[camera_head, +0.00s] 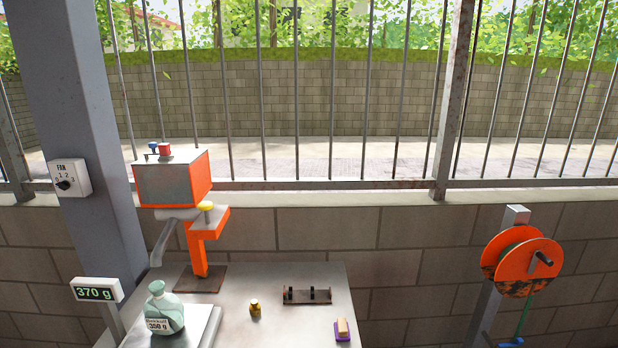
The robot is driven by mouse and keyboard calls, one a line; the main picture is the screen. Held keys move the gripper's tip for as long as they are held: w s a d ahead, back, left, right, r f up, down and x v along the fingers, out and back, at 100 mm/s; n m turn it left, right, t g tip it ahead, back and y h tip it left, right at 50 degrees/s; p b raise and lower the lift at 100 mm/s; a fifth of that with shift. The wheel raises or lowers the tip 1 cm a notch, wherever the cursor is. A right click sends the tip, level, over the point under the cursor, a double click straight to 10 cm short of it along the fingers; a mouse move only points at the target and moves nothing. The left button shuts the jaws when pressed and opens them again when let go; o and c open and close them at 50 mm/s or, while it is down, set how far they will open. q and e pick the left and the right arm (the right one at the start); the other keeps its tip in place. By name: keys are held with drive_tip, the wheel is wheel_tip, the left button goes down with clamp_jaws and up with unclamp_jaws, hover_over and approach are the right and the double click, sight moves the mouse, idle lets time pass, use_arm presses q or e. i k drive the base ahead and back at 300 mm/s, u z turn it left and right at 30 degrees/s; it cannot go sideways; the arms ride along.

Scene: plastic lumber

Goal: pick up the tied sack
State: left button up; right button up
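The tied sack (164,308) is pale green, bunched at its neck, and stands upright on the metal plate of a scale (198,334) at the lower left. The scale's display (96,293) shows 370 g. The lower part of the scale is cut off by the bottom edge of the picture. Neither of my grippers is in view.
An orange and grey machine (173,184) stands behind the sack on the metal table (270,283). A small amber bottle (255,308), a dark bracket (307,296) and a brush-like block on purple (342,329) lie to the right. An orange reel (522,262) stands far right.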

sight(164, 312)
drive_tip(key=u, duration=1.35)
